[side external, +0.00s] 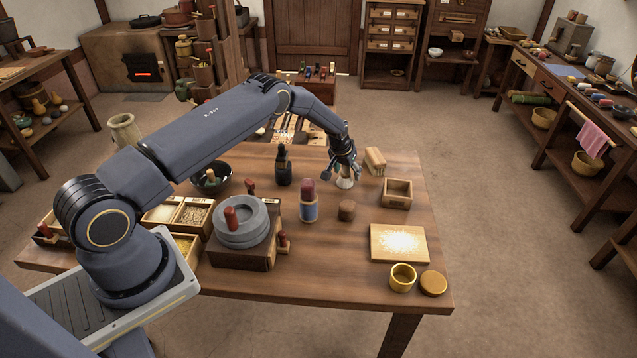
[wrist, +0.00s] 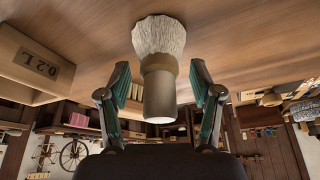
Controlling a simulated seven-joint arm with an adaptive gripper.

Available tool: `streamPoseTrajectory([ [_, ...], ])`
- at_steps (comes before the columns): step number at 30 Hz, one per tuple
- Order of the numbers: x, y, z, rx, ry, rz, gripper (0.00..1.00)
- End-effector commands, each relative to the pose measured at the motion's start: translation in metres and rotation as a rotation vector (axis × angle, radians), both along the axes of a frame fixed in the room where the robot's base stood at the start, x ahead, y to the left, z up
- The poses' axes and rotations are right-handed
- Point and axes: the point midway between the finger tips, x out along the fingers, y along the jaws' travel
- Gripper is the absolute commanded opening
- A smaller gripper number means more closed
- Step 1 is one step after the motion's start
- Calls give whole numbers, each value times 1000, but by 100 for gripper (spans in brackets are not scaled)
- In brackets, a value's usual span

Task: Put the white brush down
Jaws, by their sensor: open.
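The white brush (wrist: 160,37) stands on its bristles on the wooden table (side external: 350,260). In the wrist view its brown ferrule and grey-brown handle point toward my gripper (wrist: 160,105). My gripper is open, with one finger on each side of the handle and a gap visible on both sides. In the side view my gripper (side external: 345,168) is low over the table at the back right, and the pale bristles of the brush (side external: 345,183) show just under it. The handle is mostly hidden there by the fingers.
A floured board (side external: 399,244) and gold cup (side external: 402,277) lie in front right.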

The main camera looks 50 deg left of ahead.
Motion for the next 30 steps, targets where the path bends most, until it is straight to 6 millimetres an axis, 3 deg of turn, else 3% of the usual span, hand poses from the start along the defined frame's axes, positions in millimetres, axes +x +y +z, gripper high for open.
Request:
streamPoseTrajectory([
  [7,0,0,1,0,0,0,65],
  [11,-2,-1,11,0,-1,0,65],
  [22,-31,-10,84,1,-2,-1,65],
  [30,-43,-15,116,0,-2,-1,65],
])
